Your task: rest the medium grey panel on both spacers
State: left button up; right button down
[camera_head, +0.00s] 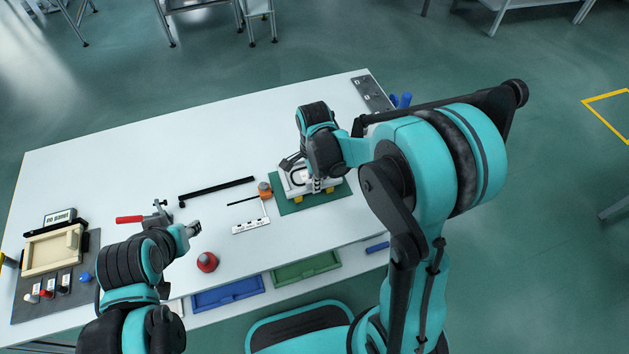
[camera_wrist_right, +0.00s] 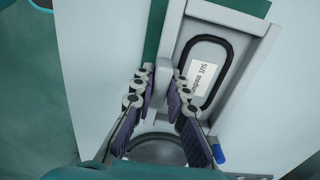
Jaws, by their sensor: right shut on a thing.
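The medium grey panel (camera_head: 297,178) is above the green mat (camera_head: 318,200) in the head view. In the right wrist view the panel (camera_wrist_right: 215,62) shows a black oval ring and a white label reading "SIZE medium". My right gripper (camera_wrist_right: 165,82) is shut on an upright grey part at the panel's edge; in the head view the gripper (camera_head: 314,182) is over the panel's right side. Two yellow pieces, likely the spacers, show at the panel's front edge, one left (camera_head: 298,199) and one right (camera_head: 329,190). I cannot tell whether the panel touches them. My left gripper (camera_head: 193,229) is away from the panel, over the table's left part.
Left of the mat are an orange piece (camera_head: 265,190), a white scale strip (camera_head: 251,226) and a black bar (camera_head: 217,188). A red-handled clamp (camera_head: 131,219) and red knob (camera_head: 207,262) are near my left gripper. The table's back (camera_head: 220,130) is clear.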

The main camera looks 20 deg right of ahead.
jog(key=shift+f+b, duration=0.45)
jog(key=shift+f, duration=0.1)
jog(key=c, duration=1.4)
grip_release()
jog(key=shift+c, duration=0.2)
jog(key=shift+r, duration=0.1)
notch_tip(320, 180, up, 12)
jog(key=shift+w+f, duration=0.1)
jog(key=s+d+r+n+t, duration=0.1)
jog(key=s+d+n+t, duration=0.1)
jog(key=s+n+t, duration=0.5)
jog(key=s+n, duration=0.5)
jog(key=n, duration=0.5)
jog(key=shift+d+r+n, duration=0.3)
jog(key=shift+r, duration=0.1)
